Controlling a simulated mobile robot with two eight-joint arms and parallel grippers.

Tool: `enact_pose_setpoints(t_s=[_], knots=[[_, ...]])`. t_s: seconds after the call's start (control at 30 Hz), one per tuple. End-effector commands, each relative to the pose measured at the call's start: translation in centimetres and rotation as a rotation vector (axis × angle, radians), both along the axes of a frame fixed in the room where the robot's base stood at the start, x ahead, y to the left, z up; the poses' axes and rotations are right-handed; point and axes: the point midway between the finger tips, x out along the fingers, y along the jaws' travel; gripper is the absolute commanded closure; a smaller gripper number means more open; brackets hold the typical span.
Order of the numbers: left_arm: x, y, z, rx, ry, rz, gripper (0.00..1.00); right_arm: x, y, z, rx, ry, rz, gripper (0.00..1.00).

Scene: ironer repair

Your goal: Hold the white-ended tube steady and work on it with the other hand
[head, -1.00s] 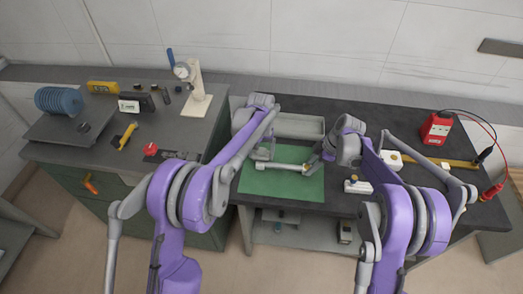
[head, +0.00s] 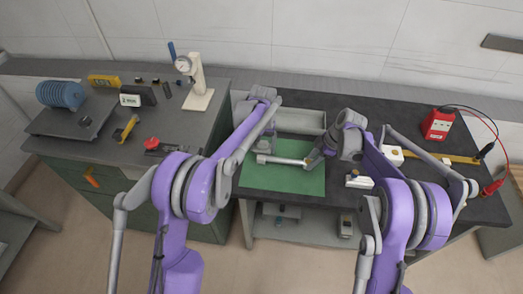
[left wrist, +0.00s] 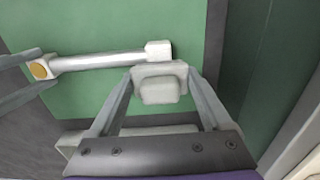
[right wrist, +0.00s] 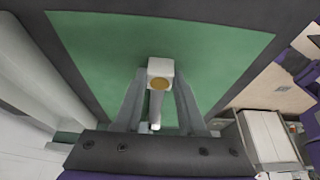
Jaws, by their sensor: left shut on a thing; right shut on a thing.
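The white-ended tube (head: 284,160) lies lengthwise over the green mat (head: 290,182). In the left wrist view it is a silvery tube (left wrist: 98,61) with white blocks at both ends, one bearing a gold disc (left wrist: 39,70). My right gripper (head: 309,161) is shut on the gold-disc end, which faces its camera in the right wrist view (right wrist: 160,72). My left gripper (head: 263,146) is shut on a small white block (left wrist: 160,88), close beside the tube's plain white end. Whether block and tube end touch, I cannot tell.
A grey tray (head: 300,121) stands behind the mat. A white block with a knob (head: 358,181) and a red meter (head: 438,124) with leads are to the right. The left bench holds a gauge stand (head: 196,88), a blue coil (head: 60,95) and a red-knobbed tool (head: 152,143).

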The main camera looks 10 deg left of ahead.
Motion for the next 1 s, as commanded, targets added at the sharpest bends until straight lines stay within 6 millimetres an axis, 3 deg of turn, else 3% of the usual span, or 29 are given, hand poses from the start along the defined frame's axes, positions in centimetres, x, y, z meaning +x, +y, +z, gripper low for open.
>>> enact_pose_setpoints(t_s=[0.47,1.0], knots=[[0.6,0.1,0.0,0.0,-0.005,0.001,0.63,-0.1,0.0,0.0,0.002,0.001,0.002,1.0],[0.6,0.0,5.3,0.0,-0.003,0.0,0.63,0.0,0.0,0.0,0.0,0.001,0.0,1.0]])
